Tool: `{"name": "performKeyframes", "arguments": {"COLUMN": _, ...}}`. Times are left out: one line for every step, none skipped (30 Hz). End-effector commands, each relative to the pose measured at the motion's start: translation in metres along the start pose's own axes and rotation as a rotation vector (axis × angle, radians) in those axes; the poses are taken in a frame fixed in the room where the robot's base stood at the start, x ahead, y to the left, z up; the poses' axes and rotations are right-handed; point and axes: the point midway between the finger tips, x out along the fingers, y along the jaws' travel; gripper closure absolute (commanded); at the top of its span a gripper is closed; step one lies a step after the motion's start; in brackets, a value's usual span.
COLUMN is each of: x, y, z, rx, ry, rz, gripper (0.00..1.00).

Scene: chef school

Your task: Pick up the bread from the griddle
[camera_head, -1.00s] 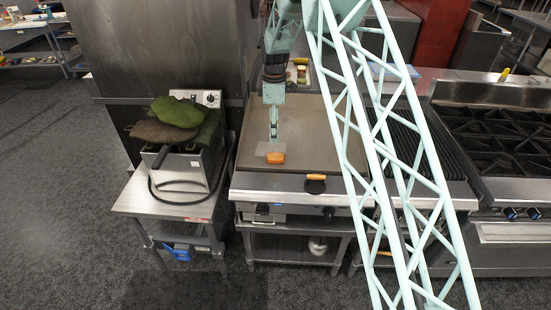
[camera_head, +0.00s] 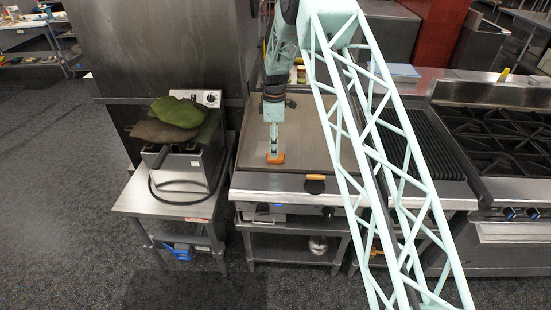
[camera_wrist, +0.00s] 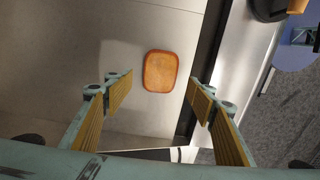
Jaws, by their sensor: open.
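The bread (camera_head: 276,158) is a small orange-brown slice lying near the front edge of the griddle (camera_head: 315,135). In the wrist view the bread (camera_wrist: 160,71) lies flat and whole on the griddle plate (camera_wrist: 120,40), close to its dark front edge. My gripper (camera_head: 274,152) points down over the bread in the head view. In the wrist view my gripper (camera_wrist: 160,88) is open, with one yellow-padded finger on each side of the bread's line and nothing between them. The bread shows just beyond the fingertips. Whether the fingertips touch the plate cannot be told.
A fryer (camera_head: 185,160) with green and brown cloth-like pieces on it stands on a steel table to the left. A ribbed grill (camera_head: 400,130) and a burner range (camera_head: 500,135) stand to the right. A scraper with a wooden handle (camera_head: 315,177) is at the griddle's front.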

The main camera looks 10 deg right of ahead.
Motion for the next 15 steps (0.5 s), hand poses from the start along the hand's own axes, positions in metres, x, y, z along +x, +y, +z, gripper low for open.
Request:
{"name": "performKeyframes", "arguments": {"x": 0.0, "y": 0.0, "z": 0.0, "rx": 0.0, "ry": 0.0, "rz": 0.0, "gripper": 0.49}}
{"name": "performKeyframes", "arguments": {"x": 0.0, "y": 0.0, "z": 0.0, "rx": 0.0, "ry": 0.0, "rz": 0.0, "gripper": 0.49}}
{"name": "performKeyframes", "arguments": {"x": 0.0, "y": 0.0, "z": 0.0, "rx": 0.0, "ry": 0.0, "rz": 0.0, "gripper": 0.49}}
{"name": "performKeyframes", "arguments": {"x": 0.001, "y": 0.0, "z": 0.0, "rx": 0.0, "ry": 0.0, "rz": 0.0, "gripper": 0.49}}
{"name": "performKeyframes", "arguments": {"x": 0.001, "y": 0.0, "z": 0.0, "rx": 0.0, "ry": 0.0, "rz": 0.0, "gripper": 0.49}}
{"name": "performKeyframes", "arguments": {"x": 0.002, "y": 0.0, "z": 0.0, "rx": 0.0, "ry": 0.0, "rz": -0.001, "gripper": 0.49}}
{"name": "performKeyframes", "arguments": {"x": 0.004, "y": 0.0, "z": 0.0, "rx": 0.0, "ry": 0.0, "rz": -0.001, "gripper": 0.49}}
{"name": "performKeyframes", "arguments": {"x": 0.005, "y": 0.0, "z": 0.0, "rx": 0.0, "ry": 0.0, "rz": -0.001, "gripper": 0.49}}
{"name": "performKeyframes", "arguments": {"x": 0.007, "y": -0.001, "z": 0.0, "rx": 0.0, "ry": 0.0, "rz": -0.001, "gripper": 0.49}}
{"name": "performKeyframes", "arguments": {"x": 0.009, "y": -0.001, "z": 0.0, "rx": 0.0, "ry": 0.0, "rz": -0.001, "gripper": 0.49}}
{"name": "performKeyframes", "arguments": {"x": 0.012, "y": -0.001, "z": -0.001, "rx": 0.0, "ry": 0.0, "rz": -0.001, "gripper": 0.49}}
{"name": "performKeyframes", "arguments": {"x": 0.015, "y": 0.0, "z": -0.001, "rx": 0.0, "ry": 0.0, "rz": -0.001, "gripper": 0.49}}
{"name": "performKeyframes", "arguments": {"x": 0.018, "y": 0.0, "z": -0.001, "rx": 0.0, "ry": 0.0, "rz": 0.0, "gripper": 0.49}}
{"name": "performKeyframes", "arguments": {"x": 0.02, "y": 0.0, "z": -0.001, "rx": 0.0, "ry": 0.0, "rz": 0.0, "gripper": 0.49}}
{"name": "performKeyframes", "arguments": {"x": 0.025, "y": -0.001, "z": -0.001, "rx": 0.0, "ry": 0.0, "rz": -0.001, "gripper": 0.49}}
